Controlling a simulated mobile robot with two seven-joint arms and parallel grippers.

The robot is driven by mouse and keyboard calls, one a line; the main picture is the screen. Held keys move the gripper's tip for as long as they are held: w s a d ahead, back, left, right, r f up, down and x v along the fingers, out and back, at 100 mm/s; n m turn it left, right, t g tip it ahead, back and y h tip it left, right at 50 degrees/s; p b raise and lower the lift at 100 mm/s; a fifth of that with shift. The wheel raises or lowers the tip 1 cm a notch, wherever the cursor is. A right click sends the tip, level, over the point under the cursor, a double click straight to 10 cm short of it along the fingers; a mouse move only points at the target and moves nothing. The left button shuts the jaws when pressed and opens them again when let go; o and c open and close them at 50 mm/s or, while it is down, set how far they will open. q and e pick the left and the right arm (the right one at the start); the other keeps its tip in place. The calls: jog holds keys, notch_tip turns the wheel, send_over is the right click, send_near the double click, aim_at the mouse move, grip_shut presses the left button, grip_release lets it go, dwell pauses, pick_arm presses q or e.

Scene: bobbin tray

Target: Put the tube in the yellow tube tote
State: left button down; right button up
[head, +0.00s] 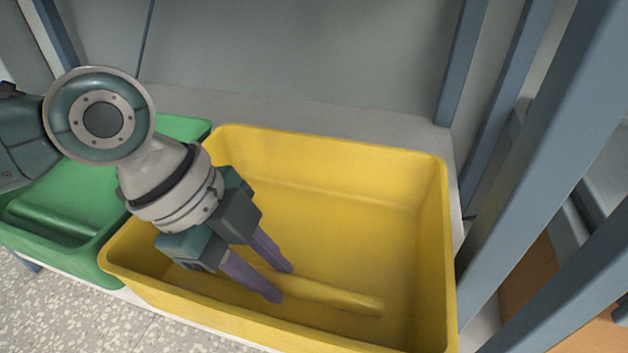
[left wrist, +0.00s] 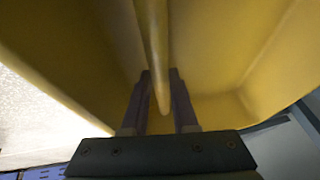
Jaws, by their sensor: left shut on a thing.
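The yellow tube (head: 340,298) is inside the yellow tube tote (head: 432,220), low and close to its floor near the front wall. My left gripper (head: 282,284) reaches down into the tote with its purple fingers shut on the tube towards its left end. In the left wrist view the tube (left wrist: 153,40) runs between the two fingers (left wrist: 160,85), with one end just past them. I cannot tell whether the tube touches the floor. My right gripper is not in view.
A green tote (head: 182,128) stands close on the left of the yellow one, with a long rounded green shape (head: 50,222) in it. Blue-grey rack posts (head: 545,165) rise on the right. A grey panel (head: 300,50) closes the back.

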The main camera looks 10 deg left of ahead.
pick_arm(q)
jog(key=shift+f, duration=0.95)
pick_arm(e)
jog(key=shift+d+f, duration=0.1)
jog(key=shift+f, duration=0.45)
pick_arm(q)
jog(key=shift+f, duration=0.1)
jog(key=shift+f+b, duration=0.15)
jog(key=shift+b, duration=0.15)
jog(key=c, duration=0.7)
grip_release()
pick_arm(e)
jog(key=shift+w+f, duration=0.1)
